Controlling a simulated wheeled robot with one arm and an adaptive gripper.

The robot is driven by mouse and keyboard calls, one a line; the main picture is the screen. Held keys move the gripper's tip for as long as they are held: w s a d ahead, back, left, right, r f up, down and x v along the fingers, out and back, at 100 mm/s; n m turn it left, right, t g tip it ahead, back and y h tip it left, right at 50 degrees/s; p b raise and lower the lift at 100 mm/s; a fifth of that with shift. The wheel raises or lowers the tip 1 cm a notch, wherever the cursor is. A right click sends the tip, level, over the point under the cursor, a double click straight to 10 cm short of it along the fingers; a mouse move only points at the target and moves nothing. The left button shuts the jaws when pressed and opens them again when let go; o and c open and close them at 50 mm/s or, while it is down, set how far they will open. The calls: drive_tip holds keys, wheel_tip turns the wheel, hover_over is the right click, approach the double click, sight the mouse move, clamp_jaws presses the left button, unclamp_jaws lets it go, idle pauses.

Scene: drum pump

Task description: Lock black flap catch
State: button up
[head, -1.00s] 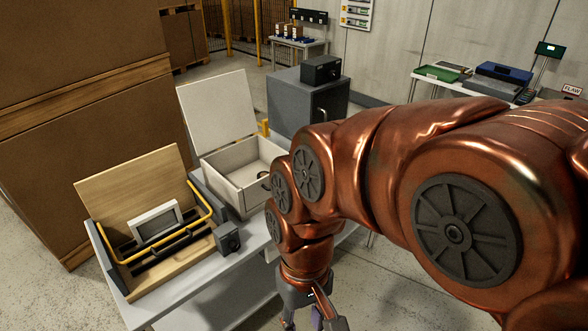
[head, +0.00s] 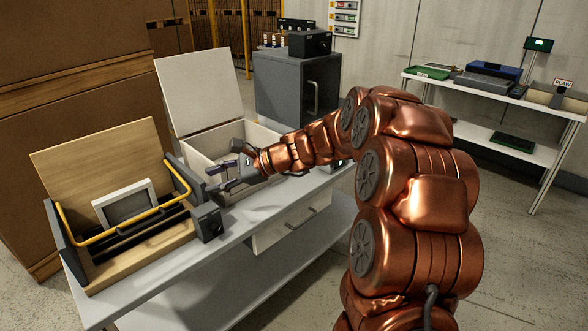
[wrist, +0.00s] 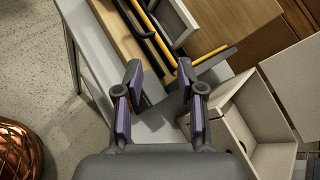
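A dark block with a round face (head: 207,222) stands at the front right corner of the wooden fixture (head: 160,262). I cannot tell whether this is the black flap catch, and no catch shows clearly. A yellow bar (head: 90,238) spans the fixture, whose dark end panel (head: 189,177) is at its right. My gripper (head: 218,178) is beside that end panel, over the table, fingers pointing left. In the wrist view my gripper (wrist: 159,78) is open, with nothing held. The fixture's end (wrist: 152,92) shows beyond and between its fingers; contact is unclear.
An open pale box (head: 205,152) with a raised lid (head: 200,95) stands close behind my gripper. The grey table (head: 240,215) has bare surface in front, with a drawer (head: 290,222) below. A grey cabinet (head: 290,90) stands behind.

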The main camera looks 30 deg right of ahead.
drive_tip(key=w+d+f+m+t+h+b, duration=0.2)
drive_tip(key=w+d+f+m+t+b, duration=0.1)
drive_tip(key=d, duration=0.8)
drive_tip(key=w+d+f+m+t+h+b, duration=0.2)
drive_tip(key=d+m, duration=0.5)
drive_tip(key=d, duration=0.5)
drive_tip(key=w+d+f+m+t+h+b, duration=0.3)
drive_tip(key=w+d+f+m+t+b, duration=0.1)
drive_tip(key=d, duration=0.7)
drive_tip(key=shift+w+d+f+m+t, duration=0.25)
drive_tip(key=shift+w+f, duration=0.3)
drive_tip(key=shift+f, duration=0.35)
drive_tip(key=shift+w+d+f+m+t, duration=0.15)
drive_tip(key=shift+w+f+t, duration=0.1)
drive_tip(key=shift+w+f, duration=0.45)
drive_tip(key=x, duration=0.7)
drive_tip(key=shift+w+a+f, duration=0.1)
drive_tip(key=shift+w, duration=0.05)
drive_tip(key=shift+c, duration=0.4)
clamp_jaws()
